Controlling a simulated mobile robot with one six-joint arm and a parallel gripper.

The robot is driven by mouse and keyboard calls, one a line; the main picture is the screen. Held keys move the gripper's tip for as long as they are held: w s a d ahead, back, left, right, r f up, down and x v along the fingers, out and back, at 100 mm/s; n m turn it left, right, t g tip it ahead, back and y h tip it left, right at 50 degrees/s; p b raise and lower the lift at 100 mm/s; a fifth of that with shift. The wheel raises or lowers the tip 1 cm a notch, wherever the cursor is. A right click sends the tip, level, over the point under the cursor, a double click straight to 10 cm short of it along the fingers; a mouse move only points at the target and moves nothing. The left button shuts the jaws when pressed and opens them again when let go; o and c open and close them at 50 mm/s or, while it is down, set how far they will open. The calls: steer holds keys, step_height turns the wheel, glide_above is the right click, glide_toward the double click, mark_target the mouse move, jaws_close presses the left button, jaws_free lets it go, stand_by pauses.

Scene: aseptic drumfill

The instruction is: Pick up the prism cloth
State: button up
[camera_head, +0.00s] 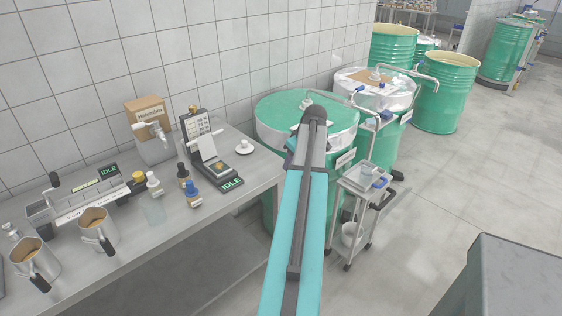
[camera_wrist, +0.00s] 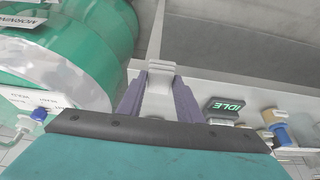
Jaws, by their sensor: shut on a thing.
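My gripper (camera_wrist: 160,84) shows in the wrist view as two purple-grey fingers. They are shut on a small white, folded-looking piece, which I take to be the prism cloth (camera_wrist: 160,68). The bench's pale edge lies behind it in that view. In the head view my own arm hides the fingertips and what they hold.
The steel bench (camera_head: 225,215) on the left carries a black instrument reading IDLE (camera_head: 230,182), a white dish (camera_head: 245,151), small bottles, metal jugs and a box with a tap (camera_head: 152,130). Green drums (camera_head: 278,128) stand behind my arm. A small trolley (camera_head: 362,182) stands right.

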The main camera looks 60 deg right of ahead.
steer(key=shift+s+a+r, duration=0.1)
steer(key=shift+s+a, duration=0.1)
steer(key=shift+s, duration=0.5)
steer(key=shift+s+a+r, duration=0.1)
steer(key=shift+s+a, duration=0.05)
steer(key=shift+s, duration=0.55)
